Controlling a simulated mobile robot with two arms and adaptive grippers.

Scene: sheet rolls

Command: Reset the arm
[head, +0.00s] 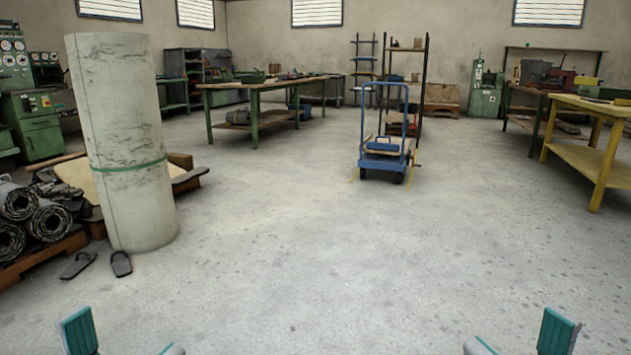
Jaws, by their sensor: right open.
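My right gripper (517,338) shows at the bottom right edge, with its teal-padded fingers spread apart and bare floor between them. My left gripper (124,338) shows at the bottom left edge, also with its fingers apart and nothing between them. Both are cut off by the lower edge, so my arms are hidden. A tall pale sheet roll (126,140) with a green band stands on the floor at the left, tilted slightly. Both grippers are apart from it.
Dark rolls (48,221) lie on a wooden pallet (40,259) at the left, near a pair of sandals (121,264). A blue cart (384,146) stands at centre back. A green workbench (262,86) and a yellow table (590,113) stand farther off. The middle floor is clear.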

